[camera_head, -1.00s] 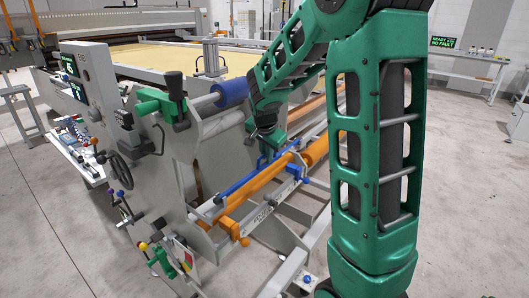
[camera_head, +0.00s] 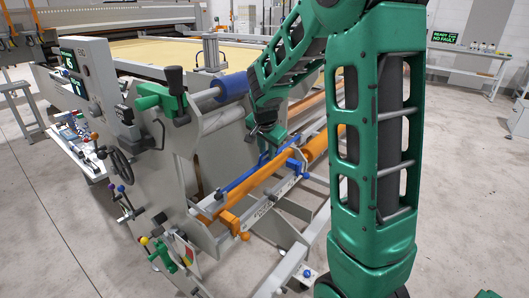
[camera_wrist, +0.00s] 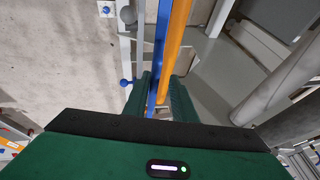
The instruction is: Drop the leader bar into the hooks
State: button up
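A slim blue bar (camera_head: 238,184) and a thicker orange bar (camera_head: 252,191) run side by side along the front of the machine; I cannot tell which is the leader bar. An orange bracket (camera_head: 231,222) and a blue bracket (camera_head: 297,166), possibly the hooks, sit on the front rail. My gripper (camera_wrist: 160,98) points at the bars. In the wrist view the blue bar (camera_wrist: 161,50) and orange bar (camera_wrist: 176,40) pass between or just beyond its green fingers. Whether the fingers touch either bar is hidden. In the head view my arm covers the fingertips.
The machine's grey end frame (camera_head: 190,165) carries a handwheel (camera_head: 120,163), levers and a blue roller (camera_head: 230,88). A blue knob (camera_wrist: 126,83) is beside my left finger in the wrist view. Open concrete floor (camera_head: 50,230) lies at the left front.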

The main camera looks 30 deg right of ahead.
jog(key=shift+s+f, duration=0.25)
jog(key=shift+f, duration=0.1)
jog(key=v, duration=1.1)
jog(key=shift+w+r, duration=0.2)
jog(key=shift+w, duration=0.2)
jog(key=s+a+f+n+g+y, duration=0.1)
jog(key=s+f+n+g, duration=0.1)
jog(key=s, duration=1.4)
jog(key=s+a+f+n+g+y, duration=0.1)
jog(key=s+f+n, duration=0.3)
jog(key=s, duration=1.2)
jog(key=shift+f+n+g+y, duration=0.35)
jog(key=shift+n+g+y, duration=0.35)
jog(key=shift+n, duration=0.5)
jog(key=shift+a, duration=0.15)
